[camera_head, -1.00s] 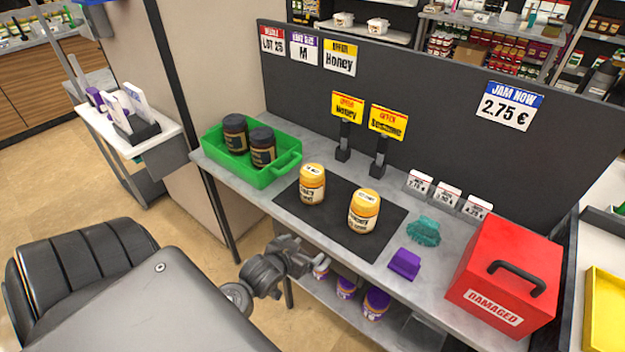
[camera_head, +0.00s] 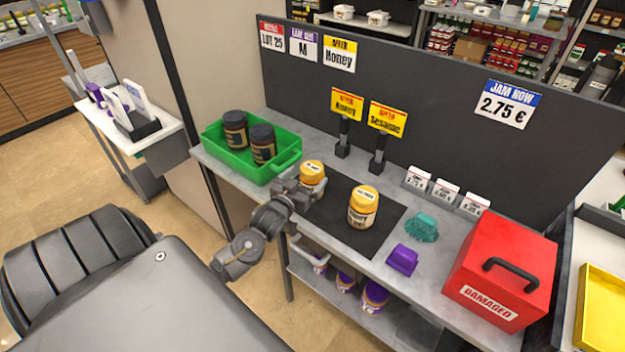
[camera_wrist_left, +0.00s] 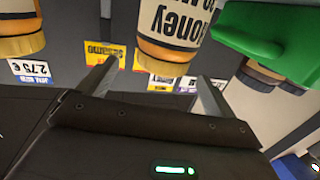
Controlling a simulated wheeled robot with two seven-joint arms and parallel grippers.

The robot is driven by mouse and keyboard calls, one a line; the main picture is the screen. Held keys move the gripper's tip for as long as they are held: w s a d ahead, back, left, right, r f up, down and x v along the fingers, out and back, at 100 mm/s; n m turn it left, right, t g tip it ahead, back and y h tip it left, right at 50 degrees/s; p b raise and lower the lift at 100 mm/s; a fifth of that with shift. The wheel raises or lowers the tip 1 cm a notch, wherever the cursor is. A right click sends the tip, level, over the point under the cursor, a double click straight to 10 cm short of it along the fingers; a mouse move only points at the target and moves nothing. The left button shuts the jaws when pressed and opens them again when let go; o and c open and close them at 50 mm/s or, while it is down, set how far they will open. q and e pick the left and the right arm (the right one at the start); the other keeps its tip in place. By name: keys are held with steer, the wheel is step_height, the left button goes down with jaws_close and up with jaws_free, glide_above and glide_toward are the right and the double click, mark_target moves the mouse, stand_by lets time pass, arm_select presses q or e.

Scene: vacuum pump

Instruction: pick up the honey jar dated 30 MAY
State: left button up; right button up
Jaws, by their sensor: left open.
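Two honey-coloured jars with yellow lids stand upright on the dark mat (camera_head: 350,238). The left jar (camera_head: 312,172) is beside my left gripper (camera_head: 299,190), which is open at its near side. The right jar (camera_head: 362,207) stands apart from the gripper. The lid print is too small to read surely. In the upside-down left wrist view, a jar labelled "Honey" (camera_wrist_left: 178,25) appears ahead of the open fingers (camera_wrist_left: 152,76), roughly between their tips. I cannot tell whether they touch it. Part of the other jar (camera_wrist_left: 18,30) shows at the left edge there.
A green tray (camera_head: 282,171) with two dark jars stands left of the mat. Two black sign holders (camera_head: 343,140) rise behind it. A teal item (camera_head: 422,228), a purple block (camera_head: 402,260) and a red "DAMAGED" box (camera_head: 505,265) are to the right.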

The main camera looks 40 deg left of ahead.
mark_target(309, 171)
arm_select(q)
steer(key=shift+w+a+r, duration=0.1)
steer(key=shift+w, duration=0.25)
steer(key=p+x, duration=0.2)
steer(key=x, duration=0.2)
steer(key=shift+w+a, duration=0.15)
steer(key=shift+w+f, duration=0.2)
steer(key=shift+c, duration=0.2)
steer(key=c, duration=1.7)
steer(key=shift+c, duration=0.3)
steer(key=shift+a+r, duration=0.1)
steer(key=shift+r, duration=0.1)
